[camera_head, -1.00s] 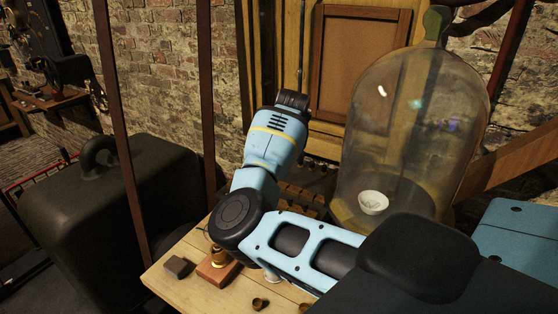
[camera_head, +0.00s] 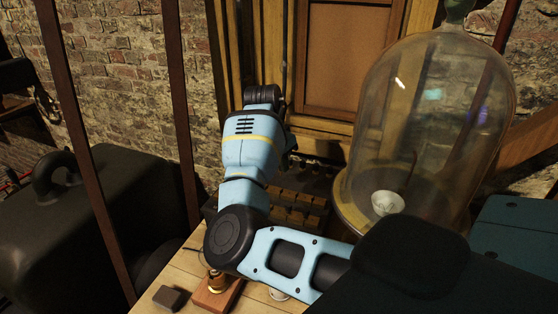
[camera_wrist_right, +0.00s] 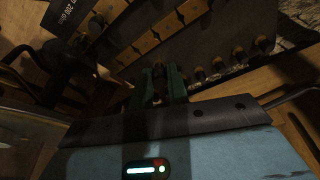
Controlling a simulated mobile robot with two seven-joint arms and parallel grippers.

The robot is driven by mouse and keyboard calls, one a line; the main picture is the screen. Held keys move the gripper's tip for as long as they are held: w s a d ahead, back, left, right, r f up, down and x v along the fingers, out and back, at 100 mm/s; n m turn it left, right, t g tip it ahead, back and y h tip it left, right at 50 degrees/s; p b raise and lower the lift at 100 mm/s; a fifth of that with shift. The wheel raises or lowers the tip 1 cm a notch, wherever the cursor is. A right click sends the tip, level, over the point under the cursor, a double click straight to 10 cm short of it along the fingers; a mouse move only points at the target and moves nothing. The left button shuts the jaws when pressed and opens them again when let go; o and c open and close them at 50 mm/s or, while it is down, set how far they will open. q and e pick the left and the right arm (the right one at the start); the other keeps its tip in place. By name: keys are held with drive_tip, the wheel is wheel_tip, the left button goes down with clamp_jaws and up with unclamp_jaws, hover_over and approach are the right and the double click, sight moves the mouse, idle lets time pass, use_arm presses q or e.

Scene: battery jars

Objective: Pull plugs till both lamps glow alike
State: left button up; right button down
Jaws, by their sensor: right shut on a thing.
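A dark box with rows of brass blocks (camera_head: 308,200) stands on the bench behind my right arm; its blocks also show in the right wrist view (camera_wrist_right: 150,43). Several dark-topped plugs (camera_wrist_right: 218,66) stand in a row there. My right gripper (camera_wrist_right: 160,88) has greenish fingers shut on a small dark thing, seemingly a plug, over the box's near side. In the head view its fingertips are hidden behind the wrist. A small brass lamp fitting on a wooden block (camera_head: 216,283) stands at the front. Whether any lamp glows cannot be told. My left gripper is not in view.
A tall glass bell jar (camera_head: 425,120) with a white cup (camera_head: 387,203) inside stands right of the box. A small dark block (camera_head: 168,298) lies at the front left. Dark upright bars (camera_head: 80,140) and a large black weight (camera_head: 75,225) stand left of the bench.

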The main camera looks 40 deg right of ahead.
sight(281, 175)
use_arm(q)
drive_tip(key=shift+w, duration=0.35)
use_arm(e)
drive_tip(key=shift+d+m, duration=0.1)
drive_tip(key=shift+m, duration=0.5)
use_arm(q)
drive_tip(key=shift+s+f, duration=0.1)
use_arm(e)
drive_tip(key=shift+f, duration=0.15)
drive_tip(key=shift+f+b, duration=1.4)
drive_tip(key=shift+f, duration=0.9)
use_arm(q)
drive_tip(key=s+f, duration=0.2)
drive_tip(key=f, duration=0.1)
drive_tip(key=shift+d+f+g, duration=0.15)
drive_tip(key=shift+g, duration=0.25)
use_arm(e)
drive_tip(key=shift+r, duration=0.1)
drive_tip(key=shift+f, duration=0.6)
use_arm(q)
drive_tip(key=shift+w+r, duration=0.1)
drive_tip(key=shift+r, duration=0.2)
use_arm(e)
drive_tip(key=shift+f, duration=0.55)
use_arm(q)
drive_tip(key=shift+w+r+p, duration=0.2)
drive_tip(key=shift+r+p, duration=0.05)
drive_tip(key=shift+p, duration=0.2)
use_arm(e)
drive_tip(key=shift+f, duration=0.2)
